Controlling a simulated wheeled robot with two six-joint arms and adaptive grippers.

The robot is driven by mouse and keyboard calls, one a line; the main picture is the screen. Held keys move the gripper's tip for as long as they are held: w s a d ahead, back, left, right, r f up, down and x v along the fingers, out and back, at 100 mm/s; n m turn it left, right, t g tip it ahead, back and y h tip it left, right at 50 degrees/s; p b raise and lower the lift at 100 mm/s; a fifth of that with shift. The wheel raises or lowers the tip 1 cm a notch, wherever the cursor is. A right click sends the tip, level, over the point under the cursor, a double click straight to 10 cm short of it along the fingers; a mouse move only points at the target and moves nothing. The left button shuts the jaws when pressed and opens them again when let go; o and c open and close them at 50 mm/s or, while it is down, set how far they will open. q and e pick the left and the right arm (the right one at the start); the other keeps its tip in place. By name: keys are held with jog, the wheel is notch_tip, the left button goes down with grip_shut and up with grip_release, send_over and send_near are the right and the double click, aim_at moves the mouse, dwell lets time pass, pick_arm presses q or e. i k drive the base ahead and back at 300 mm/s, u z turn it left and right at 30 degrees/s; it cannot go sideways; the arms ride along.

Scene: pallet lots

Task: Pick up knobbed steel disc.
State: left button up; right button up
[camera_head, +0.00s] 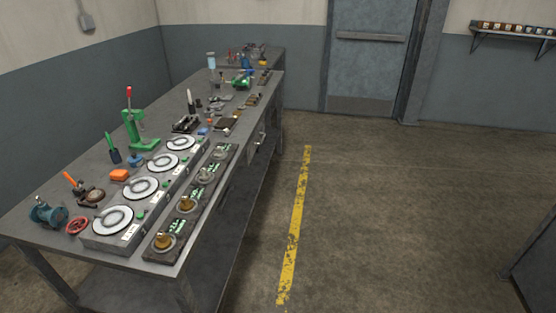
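A long grey workbench (210,213) stands on the left. A row of round white-and-steel dials or discs runs along a grey block near its front, the nearest one (113,219) close to the near corner. Beside them, dark trays hold small round metal pieces, including a brass-coloured knob on a pale disc (164,241) and a similar one (187,204) behind it. Farther along is a greyer round piece (205,176). The pieces are too small to tell surely which is the knobbed steel disc. Neither gripper is in view.
A green press (139,132) with a red knob, a teal vise (46,214) and a red handwheel (77,225) stand on the bench. Open floor with a yellow line (293,229) lies to the right. A door (369,55) and wall shelf (514,36) are at the back.

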aim_at(218, 154)
jog(key=z, duration=0.95)
jog(key=i, duration=2.15)
jog(key=u, duration=0.5)
jog(key=i, duration=0.9)
jog(key=u, duration=0.85)
